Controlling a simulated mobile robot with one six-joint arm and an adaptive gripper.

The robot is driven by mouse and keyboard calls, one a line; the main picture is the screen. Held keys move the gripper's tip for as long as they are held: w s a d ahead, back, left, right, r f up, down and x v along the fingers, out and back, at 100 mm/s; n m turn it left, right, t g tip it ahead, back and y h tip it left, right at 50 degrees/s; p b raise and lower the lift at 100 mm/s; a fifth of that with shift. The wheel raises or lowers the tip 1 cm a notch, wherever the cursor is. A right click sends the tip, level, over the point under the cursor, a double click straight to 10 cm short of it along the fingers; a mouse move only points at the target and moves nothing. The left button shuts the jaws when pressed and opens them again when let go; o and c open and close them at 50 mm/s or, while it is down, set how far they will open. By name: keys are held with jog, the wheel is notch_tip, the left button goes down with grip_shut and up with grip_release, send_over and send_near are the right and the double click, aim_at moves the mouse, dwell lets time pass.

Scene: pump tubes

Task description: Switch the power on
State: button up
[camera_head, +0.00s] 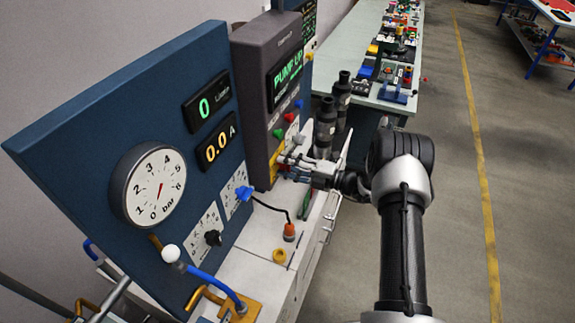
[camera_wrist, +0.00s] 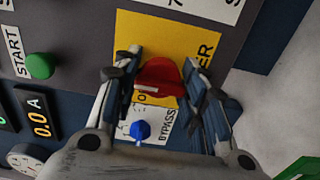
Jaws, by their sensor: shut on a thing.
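The red power knob (camera_wrist: 158,78) sits on a yellow plate (camera_wrist: 145,28), whose lettering is partly covered and ends in "ER". My gripper (camera_wrist: 162,66) has one finger on each side of the knob and is shut on it. The "O" mark shows just below the knob. In the head view my gripper (camera_head: 288,160) is at the lower part of the grey control box (camera_head: 255,110), over the yellow plate (camera_head: 274,171). The knob is hidden there.
The box's screen (camera_head: 288,80) is lit green with "PUMP UP". The blue panel's displays (camera_head: 206,100) read 0 and 0.0 A. A green START button (camera_wrist: 40,66) and blue bypass knob (camera_wrist: 140,130) are close. Dark cylinders (camera_head: 326,125) stand beside my gripper.

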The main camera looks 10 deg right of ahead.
jog(key=o, duration=1.1)
jog(key=v, duration=1.2)
